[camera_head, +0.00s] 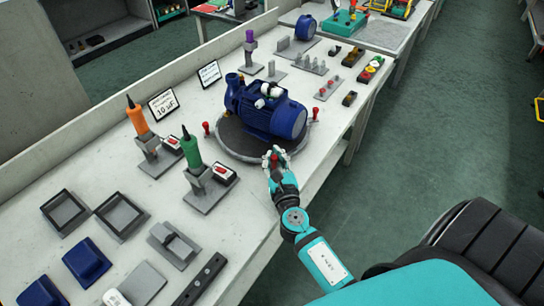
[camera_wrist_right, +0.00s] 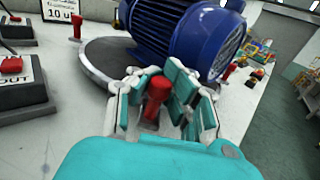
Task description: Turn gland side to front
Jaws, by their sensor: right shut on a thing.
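A blue pump with a finned motor (camera_head: 265,108) lies on a dark round turntable (camera_head: 233,140) on the bench. In the head view its motor end faces right and its pump end is at the left. Red-topped pegs stand around the turntable's rim. My right gripper (camera_head: 277,160) is at the near rim, its fingers shut around a red peg (camera_wrist_right: 157,92). The right wrist view shows the blue motor (camera_wrist_right: 190,40) just beyond the fingers. The gland itself is too small to make out. My left gripper is not in view.
Black frames (camera_head: 66,212) and blue covers (camera_head: 87,262) lie at the lower left. Small parts and switches (camera_head: 328,88) sit beyond the turntable.

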